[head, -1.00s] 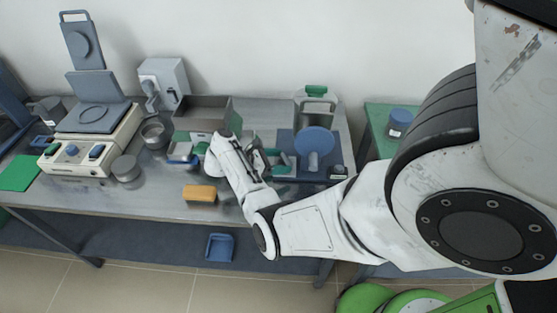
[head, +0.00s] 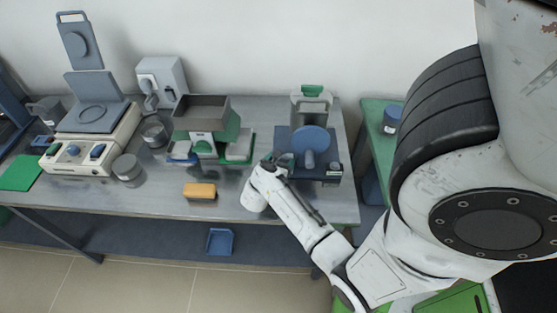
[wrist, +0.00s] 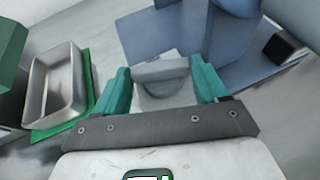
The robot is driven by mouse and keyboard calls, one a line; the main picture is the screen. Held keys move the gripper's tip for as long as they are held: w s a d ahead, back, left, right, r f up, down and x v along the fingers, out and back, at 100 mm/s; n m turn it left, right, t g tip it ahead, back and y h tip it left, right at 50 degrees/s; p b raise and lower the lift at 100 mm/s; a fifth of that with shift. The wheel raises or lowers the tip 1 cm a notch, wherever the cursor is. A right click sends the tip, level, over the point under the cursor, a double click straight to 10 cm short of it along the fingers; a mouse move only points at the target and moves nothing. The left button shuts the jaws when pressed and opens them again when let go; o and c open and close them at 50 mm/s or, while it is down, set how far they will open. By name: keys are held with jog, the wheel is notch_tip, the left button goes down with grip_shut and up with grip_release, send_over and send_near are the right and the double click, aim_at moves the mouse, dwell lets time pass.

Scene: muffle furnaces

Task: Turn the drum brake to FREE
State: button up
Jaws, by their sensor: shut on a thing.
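The blue device (head: 330,172), with a round blue disc (head: 310,139) on a short post, stands at the right of the bench. In the wrist view its blue body (wrist: 232,42) fills the upper right. A pale grey knob (wrist: 163,80) with a half-round face sits at its near left side; I take it for the drum brake. My gripper (wrist: 162,76) has its teal fingers shut on this knob, one on each side. In the head view my gripper (head: 275,163) is at the device's left front corner, and my wrist hides the knob. No FREE marking is readable.
Left of my gripper stands a green device with a grey hopper (head: 201,113); its metal tray (wrist: 57,85) is near my left finger. An orange block (head: 200,190) lies at the front. A white box (head: 162,80) and a beige instrument (head: 90,150) stand farther left.

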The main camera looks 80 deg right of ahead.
jog(key=shift+s+n+t, duration=0.2)
jog(key=shift+n+t, duration=0.6)
jog(key=shift+t, duration=0.15)
jog(key=shift+s+n+t, duration=0.15)
jog(key=shift+n+t, duration=0.65)
jog(key=shift+t, duration=0.15)
jog(key=o, duration=1.1)
jog(key=shift+c, duration=0.2)
